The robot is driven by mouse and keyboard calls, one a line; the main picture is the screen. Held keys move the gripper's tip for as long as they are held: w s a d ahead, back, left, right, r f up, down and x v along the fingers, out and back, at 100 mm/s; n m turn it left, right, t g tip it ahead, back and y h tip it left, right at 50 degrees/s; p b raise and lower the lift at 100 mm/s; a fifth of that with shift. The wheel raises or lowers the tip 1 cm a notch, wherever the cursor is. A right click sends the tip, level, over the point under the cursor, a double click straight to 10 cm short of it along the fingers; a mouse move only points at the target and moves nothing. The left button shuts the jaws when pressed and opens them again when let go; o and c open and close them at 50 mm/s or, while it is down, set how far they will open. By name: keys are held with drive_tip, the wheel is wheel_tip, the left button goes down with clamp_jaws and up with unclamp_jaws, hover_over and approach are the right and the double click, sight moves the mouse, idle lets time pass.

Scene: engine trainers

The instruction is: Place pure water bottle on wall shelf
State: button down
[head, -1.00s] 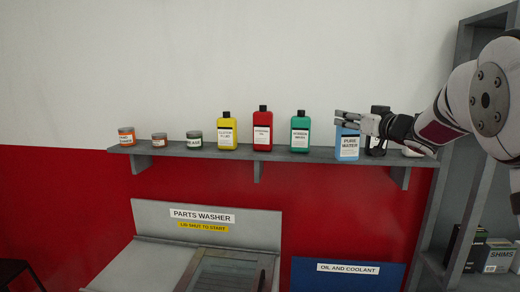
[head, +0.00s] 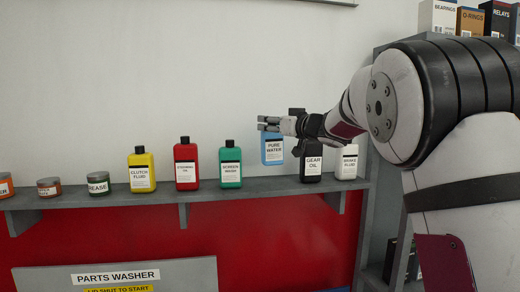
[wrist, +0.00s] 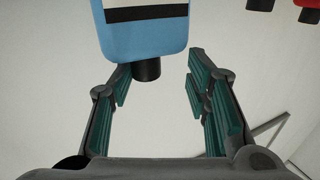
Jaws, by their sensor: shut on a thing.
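The pure water bottle (head: 272,150) is light blue with a white label. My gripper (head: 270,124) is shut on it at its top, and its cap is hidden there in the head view. The bottle hangs upright, its base a little above the wall shelf (head: 255,187), between the green screen wash bottle and the black gear oil bottle. In the wrist view, the blue bottle (wrist: 145,38) has its black cap between the green-padded fingers of my gripper (wrist: 155,80).
On the shelf stand screen wash (head: 231,165), a red bottle (head: 186,165), clutch fluid (head: 142,172), several small jars, gear oil (head: 312,163) and brake fluid (head: 347,163). A grey rack stands at right. The parts washer (head: 120,275) is below.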

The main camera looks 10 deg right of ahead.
sight(272, 143)
drive_tip(key=shift+s+f+p, duration=0.1)
drive_tip(key=shift+f+p, duration=0.5)
drive_tip(key=shift+f, duration=2.5)
drive_tip(key=c, duration=0.9)
unclamp_jaws()
drive_tip(key=shift+f, duration=0.15)
drive_tip(key=shift+o, duration=0.2)
drive_tip(key=v, duration=1.2)
